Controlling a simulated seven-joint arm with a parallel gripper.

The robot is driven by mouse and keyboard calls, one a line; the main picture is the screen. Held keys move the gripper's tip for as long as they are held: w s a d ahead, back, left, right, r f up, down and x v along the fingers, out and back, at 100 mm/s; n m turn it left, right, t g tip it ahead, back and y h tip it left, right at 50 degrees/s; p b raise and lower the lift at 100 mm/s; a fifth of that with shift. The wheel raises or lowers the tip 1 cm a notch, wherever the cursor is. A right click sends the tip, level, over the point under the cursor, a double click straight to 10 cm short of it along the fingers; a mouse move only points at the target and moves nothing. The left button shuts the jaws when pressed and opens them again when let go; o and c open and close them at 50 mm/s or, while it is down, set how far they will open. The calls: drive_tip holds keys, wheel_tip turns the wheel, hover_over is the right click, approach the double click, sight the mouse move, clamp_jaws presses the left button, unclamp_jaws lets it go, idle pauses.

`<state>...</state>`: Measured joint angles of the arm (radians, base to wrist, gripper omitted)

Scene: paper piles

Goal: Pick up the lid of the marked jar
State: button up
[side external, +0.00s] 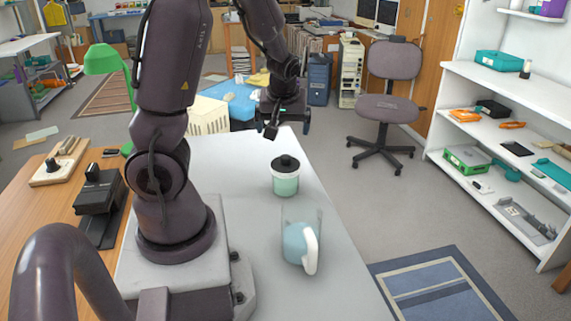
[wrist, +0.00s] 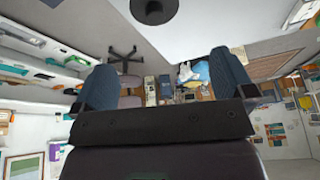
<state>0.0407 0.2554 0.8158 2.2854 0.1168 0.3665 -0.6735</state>
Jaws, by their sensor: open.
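A pale green jar (side external: 285,185) stands upright on the white table, with a black knobbed lid (side external: 286,163) on top. I see no clear mark on it. In the wrist view the dark round lid (wrist: 155,10) shows at the top edge, partly cut off. My gripper (side external: 288,126) is beyond the jar and higher than the lid, apart from it. Its two fingers are spread with nothing between them, as the wrist view also shows (wrist: 165,78).
A clear pitcher (side external: 302,247) with blue contents and a white handle stands nearer the camera on the white table (side external: 340,285). A black device (side external: 98,205) and a green lamp (side external: 105,62) are at the left. The table around the jar is clear.

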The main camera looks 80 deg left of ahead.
hover_over(286, 156)
drive_tip(key=s+d, duration=0.1)
drive_tip(key=d, duration=0.1)
drive_tip(key=shift+n, duration=0.3)
wheel_tip(286, 156, down, 6)
drive_tip(key=shift+d+f, duration=0.15)
drive_tip(key=shift+f, duration=0.05)
drive_tip(key=shift+x, duration=3.05)
drive_tip(key=shift+w, duration=0.2)
drive_tip(key=c, duration=0.8)
drive_tip(key=shift+r, duration=0.1)
